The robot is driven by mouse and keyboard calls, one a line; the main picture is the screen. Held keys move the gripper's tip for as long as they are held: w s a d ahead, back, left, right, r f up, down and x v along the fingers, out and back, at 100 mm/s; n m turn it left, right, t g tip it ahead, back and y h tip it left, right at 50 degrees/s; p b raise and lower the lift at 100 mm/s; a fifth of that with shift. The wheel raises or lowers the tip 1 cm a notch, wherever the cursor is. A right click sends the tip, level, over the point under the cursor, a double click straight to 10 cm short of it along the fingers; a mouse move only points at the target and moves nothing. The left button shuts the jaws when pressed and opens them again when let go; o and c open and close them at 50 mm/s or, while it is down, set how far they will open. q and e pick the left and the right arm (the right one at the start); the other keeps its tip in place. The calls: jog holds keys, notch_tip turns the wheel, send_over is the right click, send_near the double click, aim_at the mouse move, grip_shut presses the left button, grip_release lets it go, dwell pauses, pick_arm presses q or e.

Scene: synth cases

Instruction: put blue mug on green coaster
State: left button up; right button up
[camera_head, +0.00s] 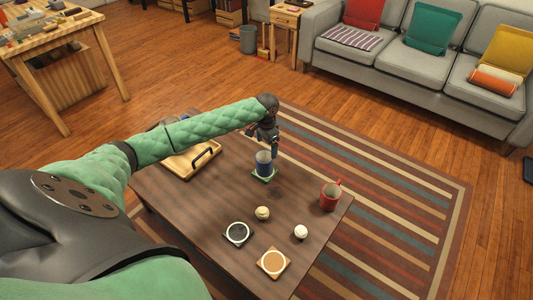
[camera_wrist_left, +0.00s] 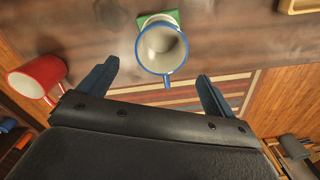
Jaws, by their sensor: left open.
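The blue mug (camera_head: 263,166) stands upright on the green coaster (camera_head: 264,177) on the dark wooden table. In the left wrist view the mug (camera_wrist_left: 163,52) shows its white inside and blue rim, with the green coaster (camera_wrist_left: 150,18) partly hidden beneath it. My left gripper (camera_head: 275,152) is close beside the mug at its upper right. In the left wrist view my left gripper's fingers (camera_wrist_left: 158,80) are spread wide, empty, and apart from the mug. My right gripper is not seen.
A red mug (camera_head: 330,196), a black coaster (camera_head: 238,233), an orange coaster (camera_head: 273,263), a yellowish ball (camera_head: 262,213) and a white ball (camera_head: 300,232) share the table (camera_head: 210,215).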

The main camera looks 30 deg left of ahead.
pick_arm(q)
notch_tip(320, 180, up, 3)
jog(key=shift+f, duration=0.2)
dwell(0.4)
